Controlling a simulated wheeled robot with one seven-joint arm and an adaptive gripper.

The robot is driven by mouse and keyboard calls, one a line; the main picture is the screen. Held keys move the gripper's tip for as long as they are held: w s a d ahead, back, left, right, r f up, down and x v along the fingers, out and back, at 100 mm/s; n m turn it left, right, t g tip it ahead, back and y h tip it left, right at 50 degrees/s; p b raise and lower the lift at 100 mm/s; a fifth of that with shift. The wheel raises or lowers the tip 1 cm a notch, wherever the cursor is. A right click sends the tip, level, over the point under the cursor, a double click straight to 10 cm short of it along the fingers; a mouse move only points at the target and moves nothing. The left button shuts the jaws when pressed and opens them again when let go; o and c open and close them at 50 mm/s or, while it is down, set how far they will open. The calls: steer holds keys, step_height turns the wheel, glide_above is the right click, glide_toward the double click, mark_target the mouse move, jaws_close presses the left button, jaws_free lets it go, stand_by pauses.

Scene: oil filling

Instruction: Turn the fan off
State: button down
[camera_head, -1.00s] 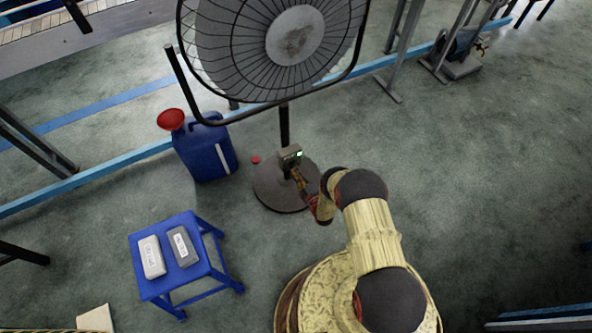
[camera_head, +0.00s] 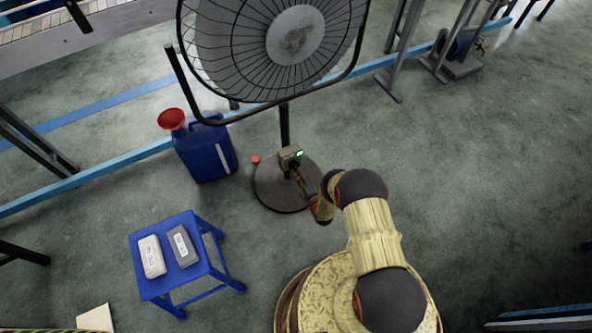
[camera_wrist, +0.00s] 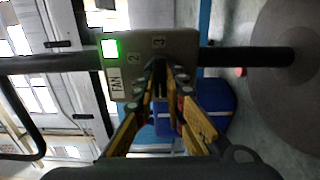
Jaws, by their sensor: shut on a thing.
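The standing fan (camera_head: 294,36) has a round cage on a dark pole and a round base (camera_head: 284,186). Its control box (camera_head: 291,157) sits low on the pole. In the wrist view the box (camera_wrist: 172,48) shows a lit green light (camera_wrist: 110,48), a FAN label and the numbers 2 and 3. My gripper (camera_wrist: 156,70) is at the box face, its fingertips together around a small dark knob, mostly hidden by the fingers. In the head view my gripper (camera_head: 298,176) is just below the box.
A blue jerrycan (camera_head: 207,150) with a red funnel (camera_head: 171,119) stands left of the fan. A blue stool (camera_head: 213,271) at lower left bears two small boxes. A red cap (camera_head: 255,159) lies beside the base.

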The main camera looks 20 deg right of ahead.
steer(key=shift+a, duration=0.1)
steer(key=c, duration=1.9)
jaws_free()
steer(key=shift+o, duration=0.3)
steer(key=v, duration=1.2)
